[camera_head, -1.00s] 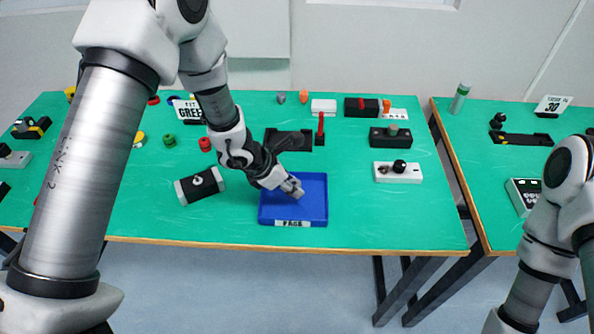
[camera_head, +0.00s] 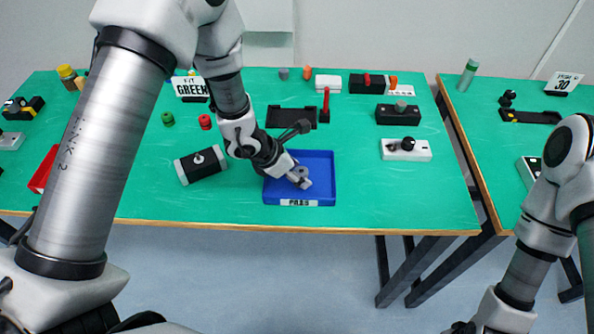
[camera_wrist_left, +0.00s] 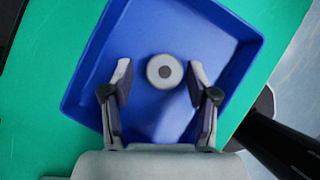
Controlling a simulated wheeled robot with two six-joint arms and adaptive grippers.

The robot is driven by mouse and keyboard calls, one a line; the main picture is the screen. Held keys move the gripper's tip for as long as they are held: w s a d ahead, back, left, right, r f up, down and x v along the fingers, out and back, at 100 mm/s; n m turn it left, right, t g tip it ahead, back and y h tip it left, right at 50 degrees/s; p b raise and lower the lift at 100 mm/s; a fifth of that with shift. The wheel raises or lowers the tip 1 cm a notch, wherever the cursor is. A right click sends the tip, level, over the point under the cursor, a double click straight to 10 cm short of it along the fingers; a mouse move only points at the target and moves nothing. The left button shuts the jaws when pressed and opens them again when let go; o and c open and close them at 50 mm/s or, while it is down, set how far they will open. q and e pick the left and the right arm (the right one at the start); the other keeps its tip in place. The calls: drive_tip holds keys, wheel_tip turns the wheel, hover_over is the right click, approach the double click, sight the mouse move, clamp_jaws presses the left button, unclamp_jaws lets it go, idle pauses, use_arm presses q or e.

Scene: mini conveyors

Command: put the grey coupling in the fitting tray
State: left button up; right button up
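A blue tray (camera_head: 328,190) with a white label on its front lies near the table's front edge. It fills much of the left wrist view (camera_wrist_left: 90,75). The grey coupling (camera_wrist_left: 164,71), round with a dark centre, is in view over the tray floor. My left gripper (camera_head: 300,180) reaches down into the tray. In the left wrist view, its fingers (camera_wrist_left: 160,84) are apart on either side of the coupling, with a gap on each side. In the head view the gripper largely hides the coupling. My right arm is at the right; its gripper is out of view.
A white box with a black knob (camera_head: 406,149) is to the right. Green table is clear between.

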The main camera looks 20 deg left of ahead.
use_arm(q)
drive_tip(key=shift+r+p, duration=0.3)
drive_tip(key=shift+r, duration=0.1)
drive_tip(key=v, duration=1.1)
drive_tip(key=shift+s+a+r, duration=0.15)
drive_tip(key=shift+r, duration=0.1)
